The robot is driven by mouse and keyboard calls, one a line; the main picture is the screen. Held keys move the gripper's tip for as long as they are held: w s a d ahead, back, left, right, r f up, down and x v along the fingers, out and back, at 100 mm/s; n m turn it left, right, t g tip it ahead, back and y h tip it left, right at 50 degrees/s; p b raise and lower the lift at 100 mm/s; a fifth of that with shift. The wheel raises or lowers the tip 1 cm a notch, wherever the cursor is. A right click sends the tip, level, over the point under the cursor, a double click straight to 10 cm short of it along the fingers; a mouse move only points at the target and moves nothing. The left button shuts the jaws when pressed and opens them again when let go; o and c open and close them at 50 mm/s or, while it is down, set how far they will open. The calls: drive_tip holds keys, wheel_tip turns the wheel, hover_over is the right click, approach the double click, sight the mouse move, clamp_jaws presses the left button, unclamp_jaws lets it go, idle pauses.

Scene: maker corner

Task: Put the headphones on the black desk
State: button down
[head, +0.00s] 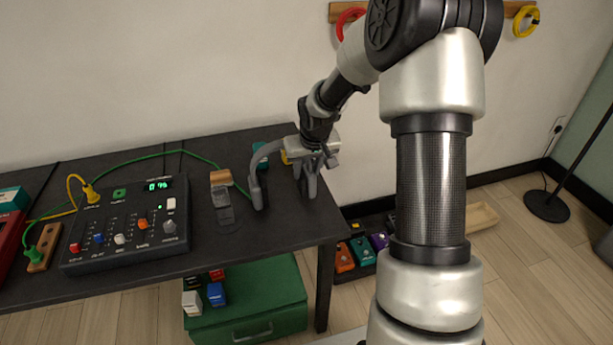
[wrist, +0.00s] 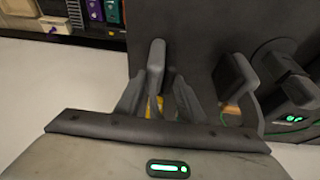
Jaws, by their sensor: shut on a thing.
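The grey headphones (head: 265,152) are at the right end of the black desk (head: 285,225). In the head view their curved band arches leftward from my gripper (head: 309,178), and one ear cup hangs down on the left, at or just above the desk top; I cannot tell if it touches. My gripper is shut on the headphones, with its fingers pointing down over the desk's right part. The other ear cup is hidden or merges with the fingers. In the wrist view, the grey fingers and headphone parts overlap in front of the dark desk, and are hard to separate.
A mixer (head: 125,228) with cables fills the desk's middle. A grey device (head: 223,205) lies just left of the headphones. A teal item (head: 260,153) and a yellow one stand behind them. A green drawer box (head: 250,300) is under the desk. The desk's front right corner is clear.

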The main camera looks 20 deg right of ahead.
drive_tip(key=shift+f, duration=0.9)
drive_tip(key=c, duration=1.2)
unclamp_jaws()
drive_tip(key=shift+r, duration=0.15)
drive_tip(key=p+v, duration=0.2)
drive_tip(key=v, duration=0.9)
drive_tip(key=shift+s+r, duration=0.15)
drive_tip(key=shift+r, duration=0.25)
